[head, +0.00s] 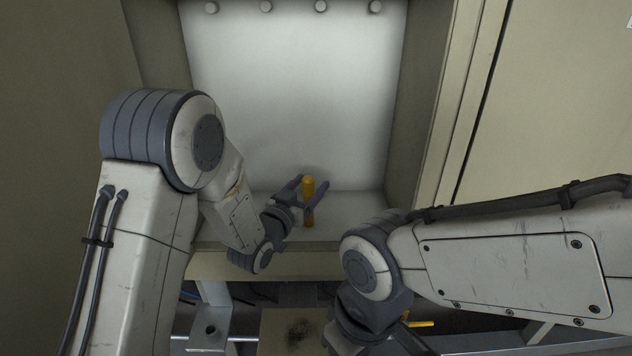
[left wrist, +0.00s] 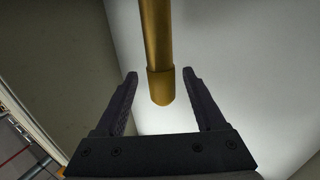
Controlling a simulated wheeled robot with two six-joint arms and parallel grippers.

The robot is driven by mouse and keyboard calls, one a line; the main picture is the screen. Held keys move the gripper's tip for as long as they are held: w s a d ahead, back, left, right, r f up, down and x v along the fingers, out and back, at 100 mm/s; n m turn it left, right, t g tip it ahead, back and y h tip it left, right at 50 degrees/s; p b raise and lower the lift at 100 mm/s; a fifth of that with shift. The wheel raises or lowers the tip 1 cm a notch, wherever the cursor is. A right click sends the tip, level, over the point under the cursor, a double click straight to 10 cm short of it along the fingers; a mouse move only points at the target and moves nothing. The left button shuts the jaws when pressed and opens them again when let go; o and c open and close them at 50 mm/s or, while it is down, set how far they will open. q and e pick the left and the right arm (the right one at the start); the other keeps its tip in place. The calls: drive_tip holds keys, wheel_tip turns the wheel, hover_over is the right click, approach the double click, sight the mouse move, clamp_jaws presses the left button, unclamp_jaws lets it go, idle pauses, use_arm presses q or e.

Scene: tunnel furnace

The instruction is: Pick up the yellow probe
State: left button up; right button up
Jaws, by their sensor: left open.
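The yellow probe (head: 308,184) stands upright in the white-walled recess, near its back wall. My left gripper (head: 307,192) is open, with its fingers on either side of the probe. In the left wrist view, the probe (left wrist: 157,45) comes down from the top edge, and its rounded end lies between the open fingertips (left wrist: 160,76). A gap shows on each side, so the fingers do not appear to touch it. My right arm's wrist is low in the head view; its fingers are mostly hidden.
The recess has a pale floor (head: 345,229) and side walls close to my left arm. A front ledge (head: 300,264) runs below it. Several round knobs (head: 266,6) line the top of the back wall. A small yellow piece (head: 421,324) shows beside my right wrist.

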use_arm(q)
drive_tip(key=shift+w+d, duration=0.1)
drive_tip(key=shift+d, duration=0.15)
drive_tip(key=shift+a, duration=0.25)
drive_tip(key=shift+c, duration=1.3)
drive_tip(key=shift+a, duration=0.1)
clamp_jaws()
drive_tip(key=shift+r, duration=0.15)
wheel_tip(320, 180, up, 18)
drive_tip(key=p, duration=0.3)
